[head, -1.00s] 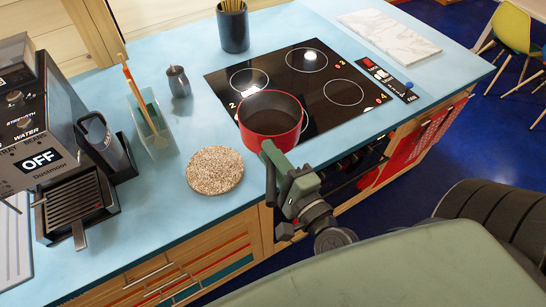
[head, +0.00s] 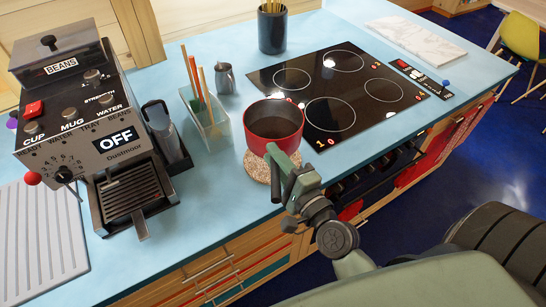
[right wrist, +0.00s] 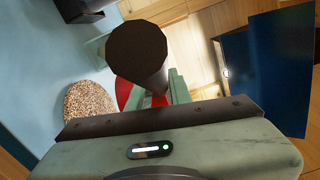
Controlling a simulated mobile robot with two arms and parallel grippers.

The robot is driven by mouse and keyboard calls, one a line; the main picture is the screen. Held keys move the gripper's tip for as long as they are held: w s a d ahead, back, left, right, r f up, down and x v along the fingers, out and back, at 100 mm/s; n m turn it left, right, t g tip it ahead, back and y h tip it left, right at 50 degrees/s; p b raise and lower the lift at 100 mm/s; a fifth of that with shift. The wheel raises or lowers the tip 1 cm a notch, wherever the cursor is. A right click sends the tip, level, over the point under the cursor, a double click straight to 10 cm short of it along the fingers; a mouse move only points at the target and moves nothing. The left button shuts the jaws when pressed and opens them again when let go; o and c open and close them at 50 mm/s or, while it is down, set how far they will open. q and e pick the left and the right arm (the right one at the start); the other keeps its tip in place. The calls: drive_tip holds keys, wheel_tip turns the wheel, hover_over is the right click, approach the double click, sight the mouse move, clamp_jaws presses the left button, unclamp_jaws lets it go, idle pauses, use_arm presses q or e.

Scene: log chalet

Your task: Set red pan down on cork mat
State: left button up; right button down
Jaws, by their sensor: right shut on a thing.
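The red pan (head: 273,122) is upright, with a dark inside, at the front left corner of the hob. My right gripper (head: 283,165) is shut on its handle, on the near side. The round speckled cork mat (head: 256,167) lies on the blue counter, partly hidden behind the pan and gripper. The pan overlaps the mat's far part in the head view; I cannot tell the gap in height. In the right wrist view the dark handle end (right wrist: 138,55) hides most of the pan (right wrist: 124,90), and the mat (right wrist: 88,100) shows to the left. My left gripper is not in view.
A clear container (head: 207,120) with wooden utensils stands left of the pan, with a small metal jug (head: 226,78) behind it. The black hob (head: 345,95) lies to the right. A coffee machine (head: 100,130) stands at the left. Counter between machine and mat is clear.

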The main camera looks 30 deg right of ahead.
drive_tip(key=shift+r, duration=0.3)
drive_tip(key=shift+a+f+b, duration=0.15)
drive_tip(key=shift+f+b, duration=0.35)
drive_tip(key=shift+f, duration=0.25)
wheel_tip(320, 180, down, 7)
drive_tip(key=b, duration=0.5)
drive_tip(key=shift+f+b, duration=0.25)
drive_tip(key=shift+b, duration=0.25)
drive_tip(key=c, duration=1.2)
unclamp_jaws()
drive_tip(key=s+b, duration=0.1)
drive_tip(key=s, duration=0.1)
drive_tip(key=s+b, duration=0.1)
drive_tip(key=s, duration=0.2)
drive_tip(key=s+b, duration=0.1)
drive_tip(key=s, duration=0.2)
drive_tip(key=shift+d+f, duration=0.1)
drive_tip(key=shift+d, duration=0.2)
